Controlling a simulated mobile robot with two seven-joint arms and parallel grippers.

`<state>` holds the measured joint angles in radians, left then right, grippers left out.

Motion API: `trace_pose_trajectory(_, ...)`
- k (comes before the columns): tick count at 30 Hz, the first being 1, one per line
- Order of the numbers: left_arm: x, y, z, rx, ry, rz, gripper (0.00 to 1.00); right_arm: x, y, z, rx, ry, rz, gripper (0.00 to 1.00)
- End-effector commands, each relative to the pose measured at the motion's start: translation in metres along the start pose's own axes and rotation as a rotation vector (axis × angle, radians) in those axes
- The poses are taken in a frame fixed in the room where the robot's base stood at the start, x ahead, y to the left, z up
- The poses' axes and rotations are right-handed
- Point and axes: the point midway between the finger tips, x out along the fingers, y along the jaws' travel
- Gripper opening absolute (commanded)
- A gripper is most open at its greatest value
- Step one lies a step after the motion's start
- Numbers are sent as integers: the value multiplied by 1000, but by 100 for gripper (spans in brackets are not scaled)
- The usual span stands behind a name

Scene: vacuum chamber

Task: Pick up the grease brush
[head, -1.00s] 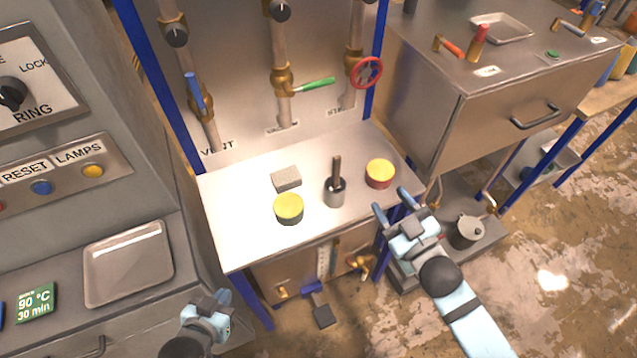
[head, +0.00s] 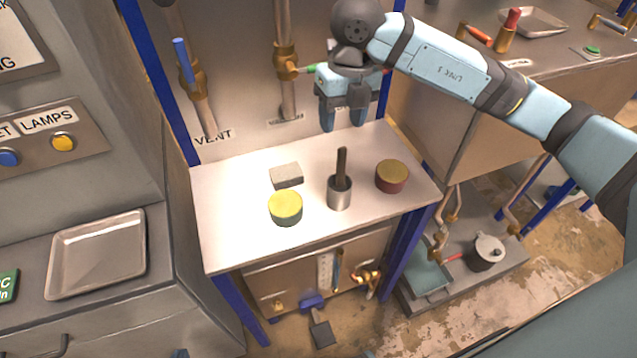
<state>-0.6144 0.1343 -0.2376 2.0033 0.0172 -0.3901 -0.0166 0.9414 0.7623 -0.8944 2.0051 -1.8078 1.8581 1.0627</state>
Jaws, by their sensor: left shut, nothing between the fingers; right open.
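What looks like the grease brush (head: 342,163) stands upright in a small metal cup (head: 340,197) on the pale bench top (head: 240,235). Its brown handle sticks up; its lower end is hidden in the cup. My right gripper (head: 342,121) is open and empty, fingers pointing down. In the picture it sits just above the handle's top, without visible contact. My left gripper (head: 180,353) barely shows at the bottom edge, shut and well away from the brush.
A yellow-topped tin (head: 286,208) and a grey block (head: 286,175) stand left of the cup. A red tin with a dull yellow top (head: 391,177) stands close on its right. Pipes and valves (head: 287,65) rise behind. The bench's front left is clear.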

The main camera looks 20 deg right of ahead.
Motion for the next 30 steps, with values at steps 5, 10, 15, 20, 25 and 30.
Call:
trace_pose_trajectory(5,2,-1,4,1,-1,0,0,-7,-21,8,57,-47,-109,51)
trace_pose_trajectory(10,1,-2,1,4,-1,-2,0,22,-25,9,58,-44,-111,51)
trace_pose_trajectory(15,0,-3,0,7,0,-4,0,54,-28,10,56,-44,-109,51)
trace_pose_trajectory(20,0,-3,1,8,-2,-4,0,70,-29,12,55,-46,-107,51)
trace_pose_trajectory(25,-1,-3,0,10,-4,-5,0,83,-31,13,55,-44,-108,51)
trace_pose_trajectory(30,-4,-3,-3,14,-2,-5,0,109,-34,16,56,-43,-107,51)
